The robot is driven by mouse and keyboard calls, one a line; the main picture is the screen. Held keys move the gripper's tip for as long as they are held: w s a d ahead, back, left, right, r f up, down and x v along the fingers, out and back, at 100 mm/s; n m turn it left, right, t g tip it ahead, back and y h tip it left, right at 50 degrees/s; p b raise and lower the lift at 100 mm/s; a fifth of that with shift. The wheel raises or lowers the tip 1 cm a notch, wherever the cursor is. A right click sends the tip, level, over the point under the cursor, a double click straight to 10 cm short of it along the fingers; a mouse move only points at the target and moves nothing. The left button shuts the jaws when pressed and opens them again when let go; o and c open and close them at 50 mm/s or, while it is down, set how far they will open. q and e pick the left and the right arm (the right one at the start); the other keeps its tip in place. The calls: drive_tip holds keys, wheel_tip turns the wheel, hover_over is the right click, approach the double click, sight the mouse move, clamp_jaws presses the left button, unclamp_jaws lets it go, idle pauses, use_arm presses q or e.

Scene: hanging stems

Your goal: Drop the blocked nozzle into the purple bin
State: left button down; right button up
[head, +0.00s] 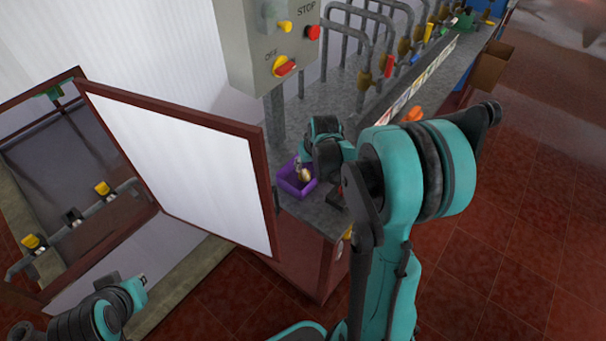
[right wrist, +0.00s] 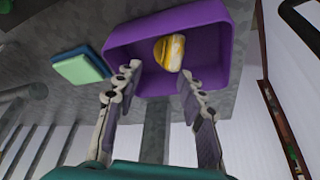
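The purple bin (head: 284,186) stands on the grey bench top near its front end. In the right wrist view the bin (right wrist: 225,40) fills the upper middle. A brass-yellow nozzle (right wrist: 170,52) shows inside the bin's outline, beyond my fingertips; whether it rests on the bottom or is in the air, I cannot tell. It also shows in the head view (head: 304,174). My right gripper (right wrist: 158,80) is open over the bin, its two fingers apart with nothing between them. My left gripper (head: 138,288) is at the lower left, away from the bin; its fingers are too small to read.
A green sponge-like block (right wrist: 82,66) lies beside the bin. A grey control box (head: 265,45) stands behind it. An open white-panelled door (head: 185,165) is left of the bench. Several hooked pipes with coloured nozzles (head: 388,65) line the bench further back.

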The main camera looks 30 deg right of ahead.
drive_tip(key=v, duration=1.2)
drive_tip(key=s+a+f+n+t+b, duration=0.1)
drive_tip(key=s+a+f+t+b, duration=0.1)
drive_tip(key=s+a, duration=1.2)
drive_tip(key=shift+a+n+t+y, duration=0.3)
drive_tip(key=shift+a, duration=0.1)
drive_tip(key=shift+f, duration=0.15)
